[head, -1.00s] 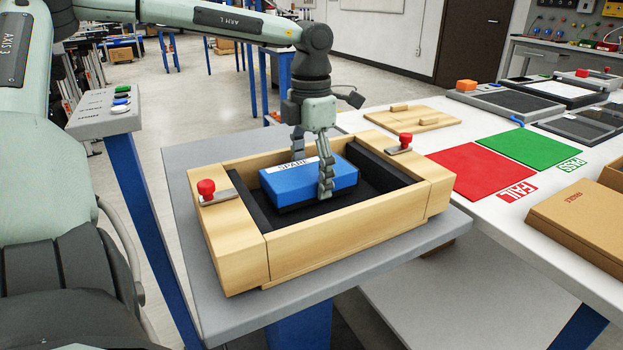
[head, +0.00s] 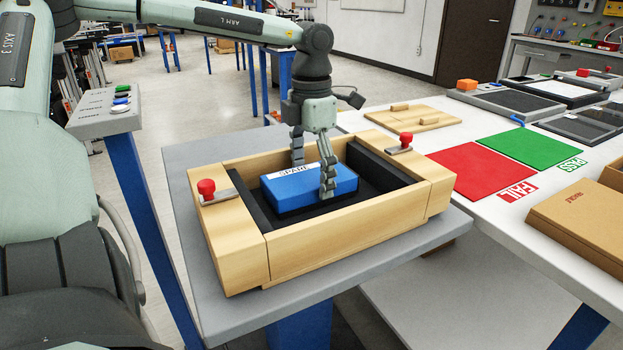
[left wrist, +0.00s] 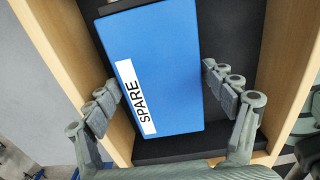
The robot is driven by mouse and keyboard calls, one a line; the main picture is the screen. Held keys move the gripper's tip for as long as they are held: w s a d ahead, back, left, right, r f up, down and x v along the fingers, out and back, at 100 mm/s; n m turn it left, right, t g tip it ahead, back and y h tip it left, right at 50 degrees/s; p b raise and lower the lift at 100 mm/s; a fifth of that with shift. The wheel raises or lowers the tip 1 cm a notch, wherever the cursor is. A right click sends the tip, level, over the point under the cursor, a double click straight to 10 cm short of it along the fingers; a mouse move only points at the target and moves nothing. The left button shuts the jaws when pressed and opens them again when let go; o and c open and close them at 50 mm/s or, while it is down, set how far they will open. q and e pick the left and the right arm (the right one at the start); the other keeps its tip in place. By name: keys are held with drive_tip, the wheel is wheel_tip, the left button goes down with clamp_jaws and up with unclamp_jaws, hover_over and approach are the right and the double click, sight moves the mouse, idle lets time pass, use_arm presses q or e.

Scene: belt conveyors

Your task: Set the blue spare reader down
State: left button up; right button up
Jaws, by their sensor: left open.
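The blue spare reader (head: 306,189), a flat box with a white SPARE label, lies inside the wooden crate (head: 345,241) on its black foam lining. My left gripper (head: 312,178) points down over the reader with its fingers on either side of it. It is open. In the left wrist view the reader (left wrist: 165,65) lies between the two spread fingers of the gripper (left wrist: 163,95), with a gap showing at the right finger; whether the left finger touches it I cannot tell. My right gripper is not in view.
The crate stands on a grey table (head: 195,285) and has red-knobbed clamps (head: 206,188) at two sides. A white bench at right holds a red FAIL mat (head: 480,171), a green PASS mat (head: 529,149), a wooden lid (head: 412,115) and a cardboard box (head: 585,225).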

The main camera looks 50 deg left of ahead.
sight(312, 176)
use_arm(q)
wheel_tip(312, 176, up, 11)
idle(0.3)
idle(0.9)
idle(0.4)
